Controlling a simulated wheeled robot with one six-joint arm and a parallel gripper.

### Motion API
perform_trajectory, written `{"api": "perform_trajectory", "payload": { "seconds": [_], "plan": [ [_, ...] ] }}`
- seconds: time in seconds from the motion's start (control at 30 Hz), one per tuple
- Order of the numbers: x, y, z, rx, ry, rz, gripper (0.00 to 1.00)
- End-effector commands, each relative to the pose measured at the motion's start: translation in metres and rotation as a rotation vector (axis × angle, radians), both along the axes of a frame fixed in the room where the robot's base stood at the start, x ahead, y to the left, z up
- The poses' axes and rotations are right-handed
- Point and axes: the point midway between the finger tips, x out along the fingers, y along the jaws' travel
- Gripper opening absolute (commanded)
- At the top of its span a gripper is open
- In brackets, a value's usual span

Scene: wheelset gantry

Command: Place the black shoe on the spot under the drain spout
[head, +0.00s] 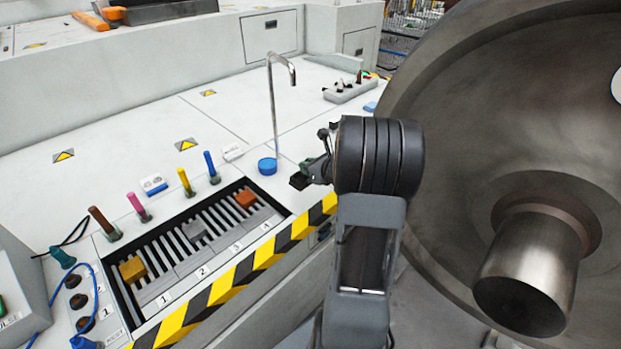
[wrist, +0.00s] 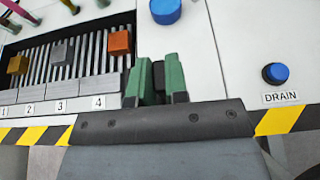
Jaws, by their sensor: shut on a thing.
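My gripper (head: 307,174), with green fingers, is shut on the black shoe (head: 298,182), a small dark block held out over the white bench top. In the wrist view the shoe (wrist: 158,76) shows dark between the two green fingers (wrist: 161,88). The spout (head: 274,105) is a thin upright metal pipe with a bent top, left of and behind my gripper. A blue round disc (head: 267,165) sits by the pipe's foot, left of the shoe; it also shows at the top of the wrist view (wrist: 165,10). I cannot tell a separate marked spot.
A slatted rack (head: 190,245) numbered 1 to 4 holds yellow, grey and orange blocks. Coloured pegs stand behind it. A blue DRAIN button (wrist: 275,74) is at right in the wrist view. A large metal wheel (head: 470,110) stands right of my arm. Striped edging (head: 240,275) lines the bench front.

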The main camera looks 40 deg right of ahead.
Motion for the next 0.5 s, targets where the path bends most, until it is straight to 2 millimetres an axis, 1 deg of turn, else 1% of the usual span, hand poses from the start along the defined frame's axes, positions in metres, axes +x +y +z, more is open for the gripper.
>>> {"api": "perform_trajectory", "payload": {
  "seconds": [0.03,0.1,0.2,0.33,0.5],
  "plan": [
    [0.006,-0.009,-0.010,0.003,0.002,-0.002,0.00],
    [0.012,-0.017,-0.024,0.003,0.003,0.000,0.00],
    [0.020,-0.026,-0.037,0.003,0.001,-0.001,0.00],
    [0.026,-0.035,-0.049,0.001,0.000,0.000,0.00],
    [0.029,-0.039,-0.055,0.000,0.000,-0.001,0.00]
  ]
}}
